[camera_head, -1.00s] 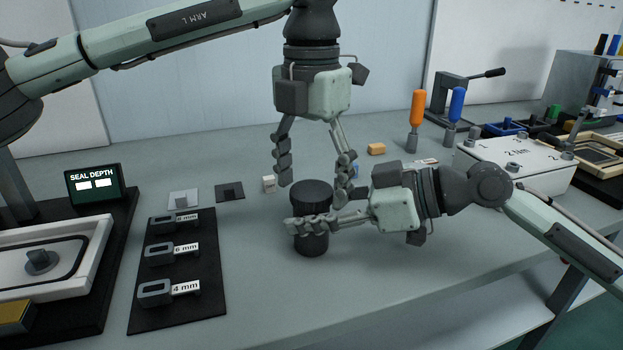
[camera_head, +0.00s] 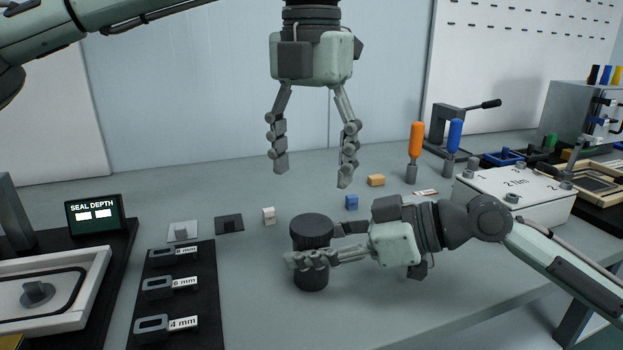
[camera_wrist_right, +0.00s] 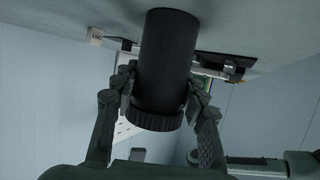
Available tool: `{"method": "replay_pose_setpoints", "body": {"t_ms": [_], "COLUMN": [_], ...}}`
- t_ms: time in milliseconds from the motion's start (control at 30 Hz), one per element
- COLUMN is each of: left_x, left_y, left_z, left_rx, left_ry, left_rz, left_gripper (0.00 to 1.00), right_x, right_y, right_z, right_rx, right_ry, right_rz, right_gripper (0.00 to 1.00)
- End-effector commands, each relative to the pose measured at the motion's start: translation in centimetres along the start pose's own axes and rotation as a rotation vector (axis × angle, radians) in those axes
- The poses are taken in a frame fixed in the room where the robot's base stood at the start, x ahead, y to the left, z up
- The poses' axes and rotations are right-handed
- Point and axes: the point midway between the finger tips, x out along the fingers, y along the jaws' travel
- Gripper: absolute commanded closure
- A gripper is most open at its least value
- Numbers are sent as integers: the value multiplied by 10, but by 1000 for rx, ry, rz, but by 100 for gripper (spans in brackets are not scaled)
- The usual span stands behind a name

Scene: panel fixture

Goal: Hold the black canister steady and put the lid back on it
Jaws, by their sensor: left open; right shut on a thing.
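The black canister (camera_head: 312,281) stands upright on the grey table; its dark body also shows in the right wrist view (camera_wrist_right: 167,50). The black lid (camera_head: 311,225) sits on its top, and its ribbed rim is clear in the right wrist view (camera_wrist_right: 155,119). Whether it is fully tightened I cannot tell. My right gripper (camera_head: 316,251) is shut on the canister from the right side, with fingers on both sides of it below the lid. My left gripper (camera_head: 313,178) is open and empty above the lid, pointing down, clear of it.
A black mat (camera_head: 211,300) with labelled gauges lies left. Orange (camera_head: 416,140) and blue (camera_head: 456,136) handled tools and a white box (camera_head: 518,197) stand right. The table front is free.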

Motion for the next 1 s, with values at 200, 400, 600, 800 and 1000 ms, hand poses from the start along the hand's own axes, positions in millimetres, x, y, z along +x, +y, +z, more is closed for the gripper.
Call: {"method": "replay_pose_setpoints", "body": {"t_ms": [200, 400, 600, 800, 1000], "left_x": [-1, 6, 34, 63, 78], "left_y": [0, 0, 0, 0, 0], "left_z": [0, 0, -1, 0, 0], "left_rx": [-9, -9, -9, -9, -10], "left_ry": [1, 2, 4, 3, 0], "left_rz": [-1, -1, -1, -2, -2], "left_gripper": [32, 32, 32, 32, 32], "right_x": [0, 0, 0, 0, 0], "right_y": [0, 0, 0, 0, 0], "right_z": [0, 0, 0, 0, 0], "right_rx": [0, 0, 0, 0, 0], "right_ry": [0, 0, 0, 0, 0], "right_rz": [0, 0, 0, 0, 0], "right_gripper": [100, 100, 100, 100, 100]}}
